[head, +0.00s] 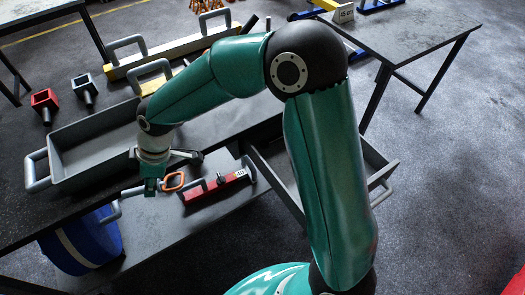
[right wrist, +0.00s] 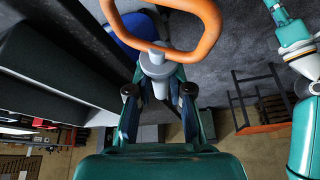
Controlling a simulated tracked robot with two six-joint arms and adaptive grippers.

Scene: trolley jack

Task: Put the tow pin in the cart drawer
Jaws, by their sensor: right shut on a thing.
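The tow pin has an orange loop handle (head: 174,181) and a grey shank. In the right wrist view its orange loop (right wrist: 190,10) is at the top, with the grey collar (right wrist: 157,66) between the fingers. My right gripper (head: 158,187) is shut on the pin and holds it over the near edge of the dark cart top. My left gripper's jaws do not show.
A grey tray (head: 72,182) with a handle stands left of the gripper. Red (head: 44,103) and grey (head: 85,90) sockets stand at the back left. A blue drum (head: 84,240) is below.

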